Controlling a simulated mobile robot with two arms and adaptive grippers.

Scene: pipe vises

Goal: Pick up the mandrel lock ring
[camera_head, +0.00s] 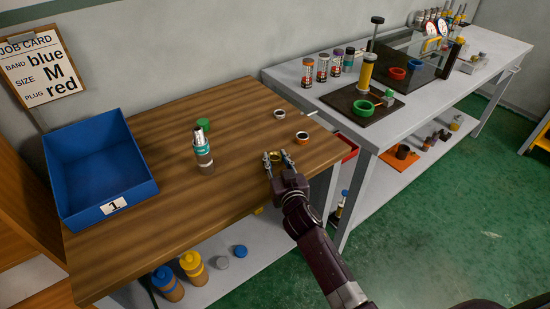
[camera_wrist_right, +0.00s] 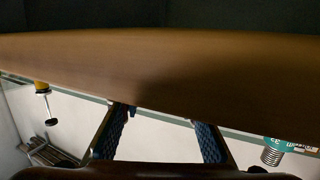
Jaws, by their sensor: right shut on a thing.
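My right gripper (camera_head: 278,160) is over the front right edge of the wooden table. It is shut on a small brass-coloured piece (camera_head: 274,156), seemingly the mandrel lock ring, which shows between the fingertips. The fingers hide part of its shape. In the right wrist view the two blue-padded fingers (camera_wrist_right: 163,142) stand apart, and the held ring cannot be made out clearly. My left gripper is not in view.
A blue bin (camera_head: 98,170) marked 1 stands at the table's left. A grey bench (camera_head: 390,135) at the right carries a vise with a yellow cylinder (camera_head: 367,72) and several cans. The wood around the bottle is clear.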

